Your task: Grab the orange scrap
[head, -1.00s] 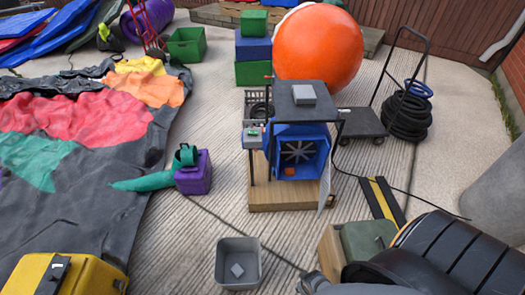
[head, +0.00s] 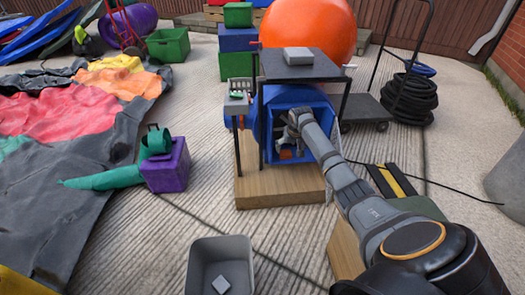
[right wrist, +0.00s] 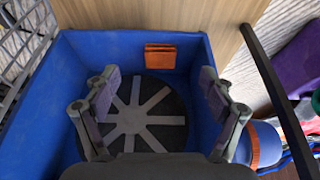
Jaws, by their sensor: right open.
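The orange scrap (right wrist: 174,57) is a small folded piece in the right wrist view. It rests against the wall of the blue housing (right wrist: 70,110), beside a round dark fan grille (right wrist: 130,115) with pale spokes. My right gripper (right wrist: 158,80) is open and empty, its two fingers inside the housing's opening, one on each side of the grille. The scrap lies beyond the fingertips, apart from both. In the head view my right gripper (head: 288,148) reaches into the blue housing (head: 322,132) and hides the scrap. My left gripper is not in view.
The housing stands on a wooden base (head: 280,190) under a dark shelf (head: 290,66) with thin posts. A grey bin (head: 250,250) holding a grey square piece stands in front. A purple box (head: 166,166) is to the left. A cable crosses the concrete.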

